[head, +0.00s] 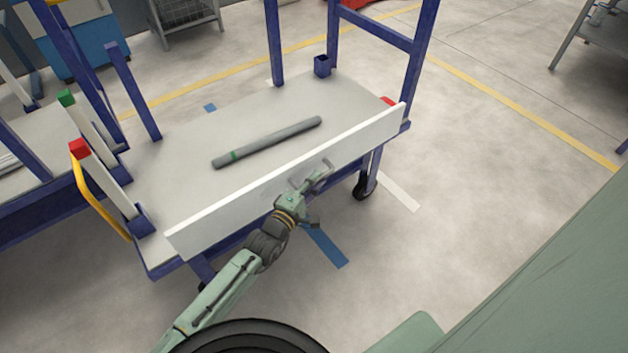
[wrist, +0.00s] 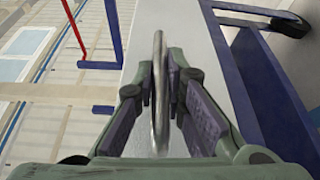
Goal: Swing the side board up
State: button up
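The side board (head: 235,220) is a long white panel along the near edge of a cart. It stands roughly upright, and its outer face shows below its top edge; I cannot tell its exact tilt. A grey metal handle (wrist: 159,120) sits near the board's middle. My gripper (head: 312,180) is at this handle on the board's outer side. In the wrist view, my gripper's fingertips (wrist: 160,75) are close together on both sides of the handle bar and look closed on it. The board's pale surface (wrist: 200,50) shows behind the fingers.
A grey pipe (head: 268,142) with a green band lies on the cart's deck (head: 180,135). Blue posts (head: 273,45) and a blue end frame (head: 418,50) rise from the cart. A second cart (head: 40,145) stands at the left. Open floor (head: 480,170) lies to the right.

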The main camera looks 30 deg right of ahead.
jog(key=o, duration=0.5)
jog(key=shift+c, duration=0.2)
jog(key=v, duration=1.2)
jog(key=shift+w, duration=0.1)
